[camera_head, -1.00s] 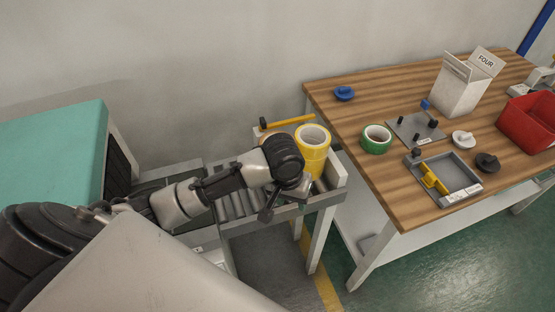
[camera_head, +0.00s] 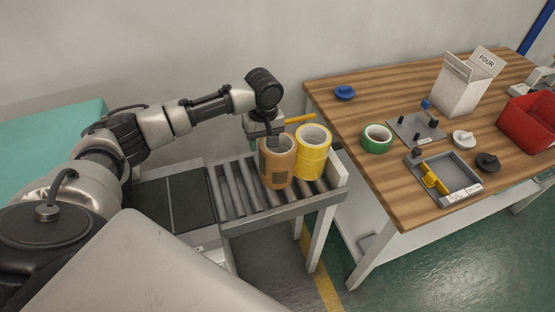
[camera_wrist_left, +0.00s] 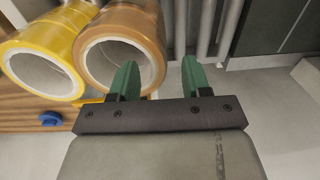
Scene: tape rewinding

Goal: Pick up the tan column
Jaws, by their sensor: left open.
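The tan column (camera_head: 277,166), a stack of tan tape rolls with a dark patch on its side, stands upright on the roller conveyor (camera_head: 232,192). A yellow column (camera_head: 313,152) stands right beside it. My left gripper (camera_head: 268,128) is above and behind the tan column in the head view. In the left wrist view my open left gripper (camera_wrist_left: 163,78) has green fingers, with the tan column (camera_wrist_left: 124,42) to the left of them and close to the left finger. The right gripper is not in view.
A wooden table (camera_head: 400,190) stands to the right with a green roll (camera_head: 377,139), a grey tray (camera_head: 450,177), a white box (camera_head: 466,85) and a red bin (camera_head: 528,122). A yellow bar (camera_head: 300,119) lies behind the columns. The conveyor left of the tan column is clear.

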